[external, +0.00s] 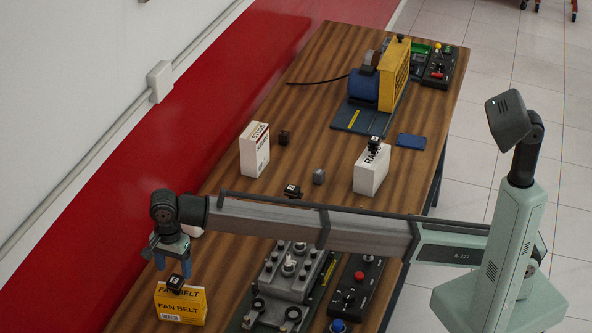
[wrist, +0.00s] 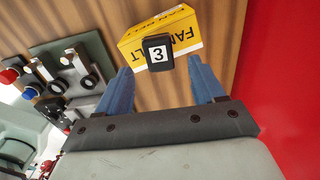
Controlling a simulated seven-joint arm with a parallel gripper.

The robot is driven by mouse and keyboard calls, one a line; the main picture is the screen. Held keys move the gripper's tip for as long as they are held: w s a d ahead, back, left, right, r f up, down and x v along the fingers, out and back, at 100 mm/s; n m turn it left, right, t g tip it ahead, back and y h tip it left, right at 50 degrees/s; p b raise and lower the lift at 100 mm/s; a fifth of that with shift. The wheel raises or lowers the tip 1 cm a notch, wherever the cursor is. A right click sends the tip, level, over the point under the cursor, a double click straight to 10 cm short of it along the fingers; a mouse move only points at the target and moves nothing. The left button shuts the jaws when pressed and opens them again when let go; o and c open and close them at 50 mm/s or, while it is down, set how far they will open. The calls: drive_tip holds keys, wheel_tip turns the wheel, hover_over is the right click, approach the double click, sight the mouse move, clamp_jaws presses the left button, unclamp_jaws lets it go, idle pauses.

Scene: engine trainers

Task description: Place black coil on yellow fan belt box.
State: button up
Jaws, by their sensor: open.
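The yellow fan belt box (external: 180,306) stands at the near left of the table; it also shows in the wrist view (wrist: 186,38). A black coil (external: 175,284) with a white label appears to rest on top of the box. In the wrist view this coil (wrist: 158,52) shows the number 3. My gripper (external: 173,266) is open just above the coil, pointing down. In the wrist view the blue fingers of my gripper (wrist: 159,66) are spread to either side of the coil, with visible gaps and nothing held.
Another black labelled part (external: 374,144) sits on a white box (external: 371,172), and one (external: 293,191) lies mid-table behind my arm. A second white box (external: 255,150) stands at left. A grey engine block (external: 292,270) and a control panel (external: 356,285) are right of the yellow box.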

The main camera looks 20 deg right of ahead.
sight(176, 278)
wheel_tip(176, 278, up, 6)
drive_tip(key=shift+f, duration=0.1)
